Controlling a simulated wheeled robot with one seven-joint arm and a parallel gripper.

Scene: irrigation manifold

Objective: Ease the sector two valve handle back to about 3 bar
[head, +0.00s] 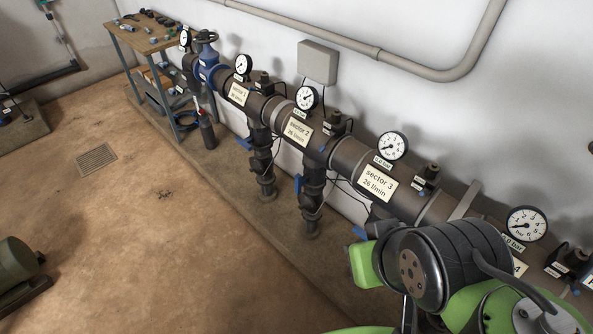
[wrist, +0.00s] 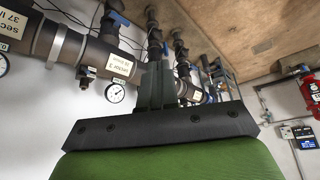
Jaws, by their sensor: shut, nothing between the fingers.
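The sector two valve handle (head: 298,185) is a blue lever on the drop pipe (head: 314,190) right of the sector 2 label (head: 299,131). It hangs down along the pipe. The sector two gauge (head: 306,97) is a small white dial above that label; its needle is too small to read surely. In the wrist view, which looks upside down, my gripper (wrist: 155,85) points toward the manifold with its fingers together and nothing between them. A blue handle (wrist: 165,48), seemingly sector two's, shows just beyond the fingers, apart from them. My fingers are hidden in the head view.
The sector 3 gauge (head: 392,146) and sector 3 label (head: 378,183) stand near my arm. The sector 1 handle (head: 244,144) lies farther left. A workbench (head: 150,38) stands at the back. The brown floor (head: 150,240) in front of the manifold is mostly clear.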

